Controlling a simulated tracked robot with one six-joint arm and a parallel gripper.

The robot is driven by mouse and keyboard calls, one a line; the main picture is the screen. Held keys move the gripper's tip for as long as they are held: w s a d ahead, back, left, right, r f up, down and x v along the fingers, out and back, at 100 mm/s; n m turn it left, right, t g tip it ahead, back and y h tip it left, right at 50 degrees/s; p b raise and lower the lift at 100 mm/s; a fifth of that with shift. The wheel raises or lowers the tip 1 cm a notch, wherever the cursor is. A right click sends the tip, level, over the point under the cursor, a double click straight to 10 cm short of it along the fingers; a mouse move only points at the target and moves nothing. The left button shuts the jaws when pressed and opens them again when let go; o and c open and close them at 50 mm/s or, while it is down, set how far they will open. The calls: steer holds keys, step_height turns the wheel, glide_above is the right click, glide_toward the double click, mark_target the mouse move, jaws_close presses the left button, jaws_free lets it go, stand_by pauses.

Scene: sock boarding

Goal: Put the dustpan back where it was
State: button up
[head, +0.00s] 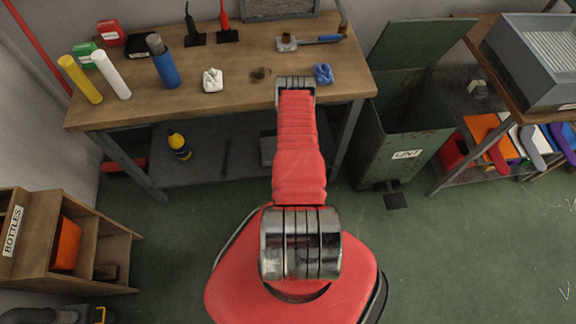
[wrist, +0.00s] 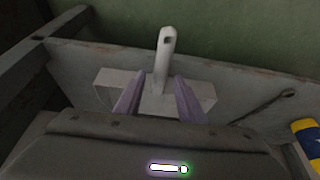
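The dustpan is a pale grey-white pan (wrist: 112,82) with an upright-looking handle that has a hole near its end. In the wrist view it lies on the grey lower shelf of the workbench. My gripper (wrist: 159,77) has its two purple fingers apart, one on each side of the handle's base, with small gaps showing. I cannot tell whether the fingers reach down to the pan. In the head view my arm hides the gripper, and only a grey edge of the dustpan (head: 268,150) shows beside the arm.
A yellow and blue bottle (head: 179,145) and a thin dark rod (wrist: 265,106) are on the lower shelf (head: 210,165). The wooden benchtop (head: 130,115) above holds several tools and socks. A green lint bin (head: 385,150) stands to the right. The green floor in front is clear.

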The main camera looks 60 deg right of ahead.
steer(key=v, duration=0.9)
steer(key=shift+r, duration=0.3)
steer(key=shift+a, duration=0.1)
stand_by(0.4)
steer(key=shift+a, duration=0.1)
